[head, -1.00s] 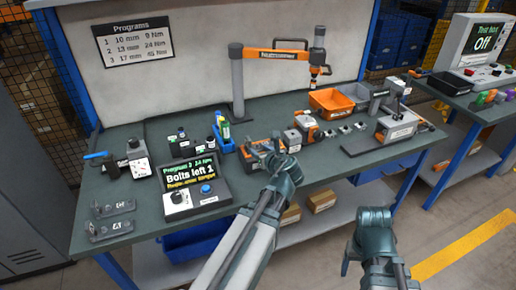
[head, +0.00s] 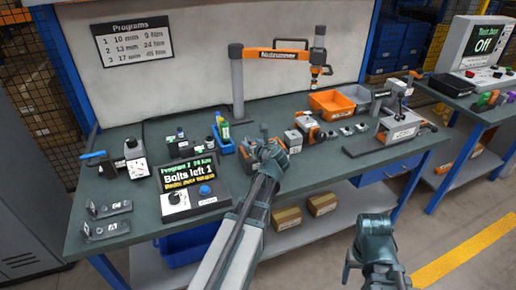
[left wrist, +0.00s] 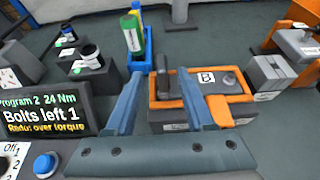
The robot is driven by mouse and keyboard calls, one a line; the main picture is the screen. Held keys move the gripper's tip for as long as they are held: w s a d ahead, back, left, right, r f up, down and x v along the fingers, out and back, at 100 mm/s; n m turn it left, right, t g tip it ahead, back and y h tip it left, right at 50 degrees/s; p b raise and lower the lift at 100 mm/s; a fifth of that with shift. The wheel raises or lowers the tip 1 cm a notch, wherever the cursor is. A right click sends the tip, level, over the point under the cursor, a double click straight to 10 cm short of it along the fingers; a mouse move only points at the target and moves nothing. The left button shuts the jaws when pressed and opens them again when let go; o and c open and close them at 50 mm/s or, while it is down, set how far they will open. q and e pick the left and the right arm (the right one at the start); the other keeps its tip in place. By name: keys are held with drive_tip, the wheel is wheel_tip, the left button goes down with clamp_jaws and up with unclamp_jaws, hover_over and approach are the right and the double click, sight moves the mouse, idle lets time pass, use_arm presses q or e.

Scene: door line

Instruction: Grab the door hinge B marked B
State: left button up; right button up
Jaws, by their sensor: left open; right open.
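A dark part with a white label marked B (left wrist: 207,77) sits in an orange and grey fixture (left wrist: 221,112) in the left wrist view. Its hinge shape is hard to make out. My left gripper (left wrist: 162,75) is open, its two fingers pointing forward at the fixture's left end. The right finger overlaps the fixture in the picture; I cannot tell whether it touches. In the head view the left gripper (head: 264,143) hides much of the fixture. My right gripper (head: 358,246) is open and empty, low in front of the table.
A display box (head: 188,183) reads "Bolts left 1". A blue bin with bottles (head: 223,140) stands just left of the fixture. Two dark brackets (head: 108,209) (head: 106,230) lie at the table's left front. A torque arm (head: 285,55) hangs above. An orange bin (head: 331,103) stands behind.

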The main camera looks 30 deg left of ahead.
sight(250, 141)
use_arm(q)
drive_tip(key=b+x, duration=0.1)
drive_tip(key=x, duration=0.4)
drive_tip(key=shift+w+b, duration=0.2)
drive_tip(key=shift+b, duration=0.1)
drive_tip(key=shift+s+r, duration=0.1)
drive_tip(key=shift+r, duration=0.05)
clamp_jaws()
idle(0.9)
